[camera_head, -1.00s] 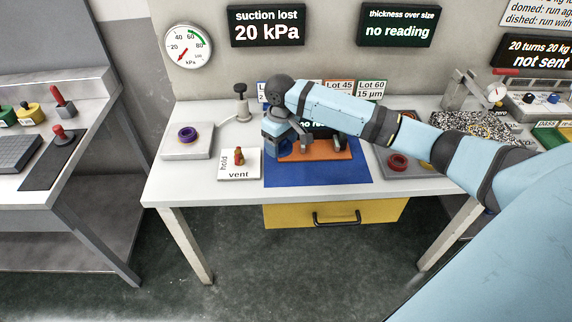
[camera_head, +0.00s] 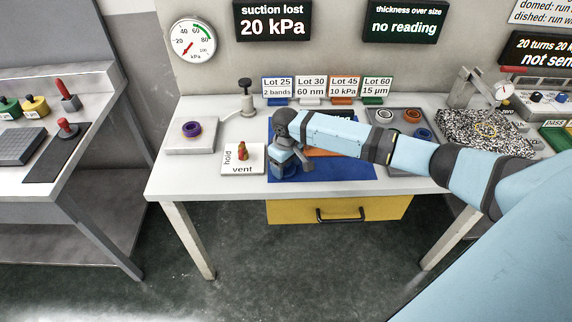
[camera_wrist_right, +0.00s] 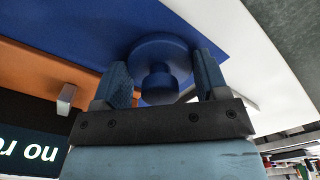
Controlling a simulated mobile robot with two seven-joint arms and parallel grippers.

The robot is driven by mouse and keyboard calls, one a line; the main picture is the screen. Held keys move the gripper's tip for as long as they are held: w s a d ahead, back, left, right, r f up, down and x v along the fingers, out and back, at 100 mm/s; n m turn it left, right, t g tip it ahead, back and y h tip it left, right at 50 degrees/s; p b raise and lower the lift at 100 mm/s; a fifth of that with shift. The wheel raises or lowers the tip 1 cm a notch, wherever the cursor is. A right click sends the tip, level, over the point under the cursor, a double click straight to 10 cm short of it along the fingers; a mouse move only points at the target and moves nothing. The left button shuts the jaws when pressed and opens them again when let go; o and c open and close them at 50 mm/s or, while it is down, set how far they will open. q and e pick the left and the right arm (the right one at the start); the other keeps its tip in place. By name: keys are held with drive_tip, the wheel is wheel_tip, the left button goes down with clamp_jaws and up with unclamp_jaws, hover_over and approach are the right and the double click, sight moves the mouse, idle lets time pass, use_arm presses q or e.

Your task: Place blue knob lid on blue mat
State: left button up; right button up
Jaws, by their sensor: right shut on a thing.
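The blue mat (camera_head: 348,172) lies flat at the front middle of the white table, and also shows in the right wrist view (camera_wrist_right: 110,22). The blue knob lid (camera_wrist_right: 160,52) is round with a raised knob, between the fingers of my right gripper (camera_wrist_right: 163,82), which is shut on it. In the head view my right gripper (camera_head: 289,170) is over the left front part of the mat. The gripper mostly hides the lid there. I cannot tell whether the lid touches the mat. My left gripper is out of view.
An orange plate (camera_head: 330,152) lies at the back of the mat, partly under my right arm. A hold/vent plate (camera_head: 236,168) with a small lever is close left. A grey plate with a purple ring (camera_head: 191,129) is farther left. A grey tray (camera_head: 398,114) with rings is right.

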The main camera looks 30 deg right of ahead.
drive_tip(key=o, duration=1.1)
drive_tip(key=shift+f, duration=0.15)
